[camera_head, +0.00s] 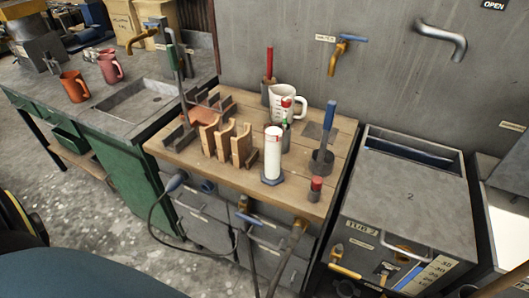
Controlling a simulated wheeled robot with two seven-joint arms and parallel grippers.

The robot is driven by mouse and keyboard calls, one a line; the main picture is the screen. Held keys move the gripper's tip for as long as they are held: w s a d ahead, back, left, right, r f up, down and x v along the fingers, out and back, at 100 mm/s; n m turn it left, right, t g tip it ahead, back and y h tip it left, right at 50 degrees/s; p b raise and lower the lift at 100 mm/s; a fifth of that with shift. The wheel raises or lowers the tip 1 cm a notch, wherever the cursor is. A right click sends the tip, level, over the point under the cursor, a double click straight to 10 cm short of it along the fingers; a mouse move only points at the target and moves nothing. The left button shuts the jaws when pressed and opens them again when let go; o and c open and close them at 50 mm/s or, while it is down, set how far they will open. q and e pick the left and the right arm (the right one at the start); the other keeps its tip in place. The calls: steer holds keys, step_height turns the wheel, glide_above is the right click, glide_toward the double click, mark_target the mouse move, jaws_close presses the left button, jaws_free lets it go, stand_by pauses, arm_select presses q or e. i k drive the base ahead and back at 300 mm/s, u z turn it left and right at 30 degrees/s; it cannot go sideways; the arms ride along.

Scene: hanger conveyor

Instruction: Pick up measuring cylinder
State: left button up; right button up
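A tall white cylinder with red markings near its top and a blue-grey angular foot (273,155) stands upright near the front of the wooden bench top; it looks like the measuring cylinder. Nothing touches its front side. A white measuring jug with red marks (289,100) stands behind it. A slim item with a red and green top (286,112) stands between them, partly hidden. Neither of my grippers is in view.
Wooden rack pieces (223,142) stand close left of the cylinder. A blue-handled tool in a dark holder (323,150) and a small red-topped item (316,189) stand to its right. A sink bench (130,105) is left.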

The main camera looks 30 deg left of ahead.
mark_target(272, 174)
steer(key=i, duration=0.45)
steer(key=u, duration=0.7)
